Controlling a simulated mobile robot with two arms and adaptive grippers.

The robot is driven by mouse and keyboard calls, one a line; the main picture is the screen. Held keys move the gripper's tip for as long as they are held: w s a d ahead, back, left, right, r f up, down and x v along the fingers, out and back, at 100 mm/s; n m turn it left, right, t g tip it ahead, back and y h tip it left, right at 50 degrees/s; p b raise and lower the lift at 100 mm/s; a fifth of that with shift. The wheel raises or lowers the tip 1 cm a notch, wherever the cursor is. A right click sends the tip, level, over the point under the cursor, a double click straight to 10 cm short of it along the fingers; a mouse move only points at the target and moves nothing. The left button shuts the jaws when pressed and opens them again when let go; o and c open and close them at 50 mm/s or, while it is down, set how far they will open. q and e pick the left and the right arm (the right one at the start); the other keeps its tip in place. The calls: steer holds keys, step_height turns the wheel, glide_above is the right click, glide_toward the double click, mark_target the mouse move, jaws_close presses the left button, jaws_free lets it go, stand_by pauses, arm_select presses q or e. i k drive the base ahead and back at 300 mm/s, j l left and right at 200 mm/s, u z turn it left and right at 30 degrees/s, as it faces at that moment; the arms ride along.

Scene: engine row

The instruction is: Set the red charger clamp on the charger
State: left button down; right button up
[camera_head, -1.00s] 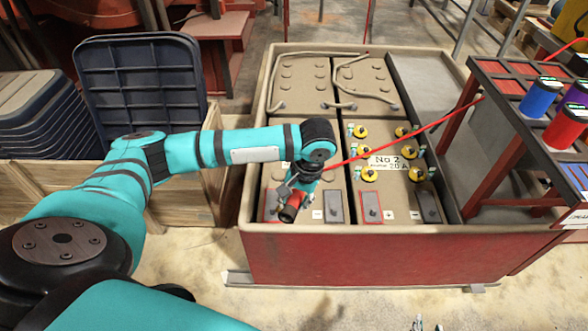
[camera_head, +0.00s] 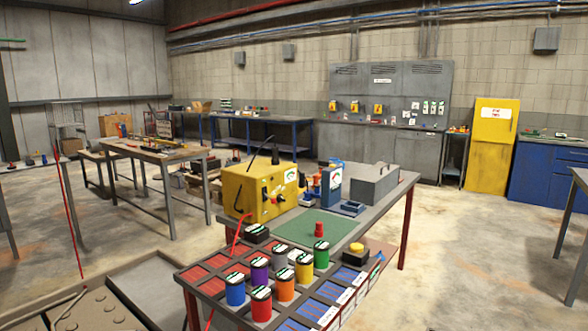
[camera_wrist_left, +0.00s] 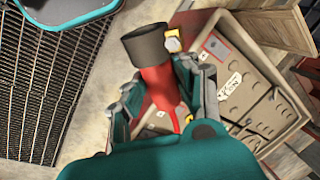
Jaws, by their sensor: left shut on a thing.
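In the left wrist view my left gripper (camera_wrist_left: 165,92) is shut on the red charger clamp (camera_wrist_left: 158,82), which has a dark, thick end. In the head view the charger looks to be the yellow box (camera_head: 248,192) with a dial and knobs, standing on the bench. A red cable (camera_head: 236,240) hangs by its front left. Neither gripper shows in the head view.
The bench carries a green mat (camera_head: 308,228), a grey toolbox (camera_head: 374,184) and several coloured cylinders, among them a blue one (camera_head: 235,289). The battery box (camera_head: 85,312) shows at the lower left, and in the left wrist view (camera_wrist_left: 240,92). Open floor lies right of the bench.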

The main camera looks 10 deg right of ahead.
mark_target(255, 170)
steer(key=i+l+z, duration=0.1)
steer(key=z, duration=0.3)
steer(key=i+l+z, duration=0.1)
steer(key=z, duration=0.3)
steer(key=i+l+z, duration=0.1)
steer(key=z, duration=0.3)
steer(key=i+z, duration=0.1)
steer(key=z, duration=0.3)
steer(key=i, duration=2.8)
steer(key=i+l+u, duration=0.15)
steer(key=i, duration=0.5)
steer(key=i+l, duration=0.1)
steer(key=i, duration=0.5)
steer(key=j+u, duration=0.05)
